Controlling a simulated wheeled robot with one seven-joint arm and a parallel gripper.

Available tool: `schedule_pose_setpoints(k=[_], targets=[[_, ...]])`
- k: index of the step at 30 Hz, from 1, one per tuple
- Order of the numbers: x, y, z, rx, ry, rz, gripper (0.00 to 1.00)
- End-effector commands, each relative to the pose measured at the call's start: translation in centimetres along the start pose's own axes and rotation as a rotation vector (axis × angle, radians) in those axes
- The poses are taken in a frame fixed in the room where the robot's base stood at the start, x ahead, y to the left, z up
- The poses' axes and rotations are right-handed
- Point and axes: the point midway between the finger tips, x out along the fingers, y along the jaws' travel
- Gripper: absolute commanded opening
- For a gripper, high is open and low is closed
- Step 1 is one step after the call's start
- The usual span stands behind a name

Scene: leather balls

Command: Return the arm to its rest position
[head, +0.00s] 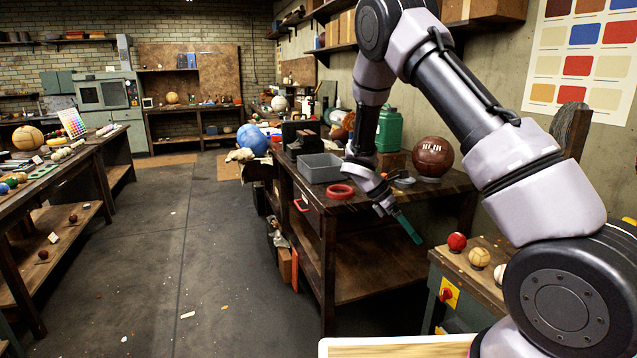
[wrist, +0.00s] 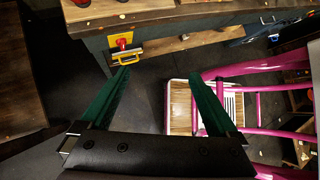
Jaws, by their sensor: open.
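My gripper (head: 397,219) hangs from my raised arm, in front of the near edge of the dark wooden workbench (head: 345,207) in the head view. In the wrist view my gripper (wrist: 159,88) shows two green fingers spread wide, with nothing between them. My arm rises from the lower right of the head view, bends near the top and comes down to the gripper.
The workbench carries a grey bin (head: 320,168), a red ring (head: 341,191), a green canister (head: 390,130) and a brown ball (head: 433,157). A smaller bench at the right holds a red ball (head: 457,241). The floor (head: 190,250) at left is mostly clear.

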Motion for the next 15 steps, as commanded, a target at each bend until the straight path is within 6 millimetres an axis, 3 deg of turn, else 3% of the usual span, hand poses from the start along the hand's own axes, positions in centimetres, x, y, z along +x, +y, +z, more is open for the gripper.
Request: schedule_pose_setpoints(k=[1, 6, 15], targets=[[-1.7, -0.8, 1.4, 0.090, 0.066, 0.008, 0.95], [-6.1, -3.8, 5.2, 0.387, 0.263, 0.011, 0.95], [-12.8, -10.5, 11.6, 0.892, 0.602, -0.024, 0.95]])
